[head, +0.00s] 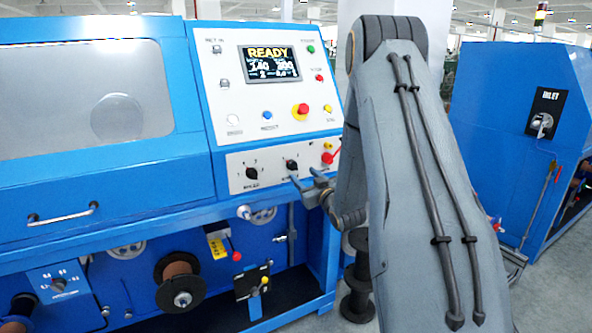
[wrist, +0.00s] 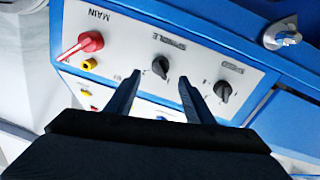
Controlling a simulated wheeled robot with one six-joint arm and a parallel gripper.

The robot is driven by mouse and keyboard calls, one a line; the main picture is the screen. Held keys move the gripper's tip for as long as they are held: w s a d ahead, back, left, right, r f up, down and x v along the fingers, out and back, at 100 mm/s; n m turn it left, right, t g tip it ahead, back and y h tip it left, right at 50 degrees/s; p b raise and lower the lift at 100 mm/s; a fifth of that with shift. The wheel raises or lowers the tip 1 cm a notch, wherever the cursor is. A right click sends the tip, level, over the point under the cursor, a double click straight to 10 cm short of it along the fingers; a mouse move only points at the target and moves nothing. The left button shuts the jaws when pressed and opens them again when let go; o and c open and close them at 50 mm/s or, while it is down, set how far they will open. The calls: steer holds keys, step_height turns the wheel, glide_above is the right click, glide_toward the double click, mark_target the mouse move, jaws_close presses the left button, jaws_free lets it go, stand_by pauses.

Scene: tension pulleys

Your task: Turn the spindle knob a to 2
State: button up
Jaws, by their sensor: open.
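Two black rotary knobs sit on the white lower panel. One knob (head: 252,173) is on the left in the head view and is the right-hand knob (wrist: 222,90) in the wrist view. The other knob (head: 291,165) is right of it in the head view and left of it in the wrist view (wrist: 160,66). My gripper (head: 308,183) is open and empty at the panel.
A red MAIN switch (wrist: 88,43) and a yellow button (wrist: 89,64) lie beside the knobs. Above is a READY display (head: 269,63) with a red stop button (head: 300,111). A door handle (head: 62,214) and wire spools (head: 181,284) are at left and below.

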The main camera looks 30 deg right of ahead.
mark_target(295, 168)
steer(key=w+p, duration=0.1)
steer(key=w, duration=0.6)
steer(key=shift+w, duration=0.15)
steer(key=c, duration=1)
steer(key=shift+c, duration=0.2)
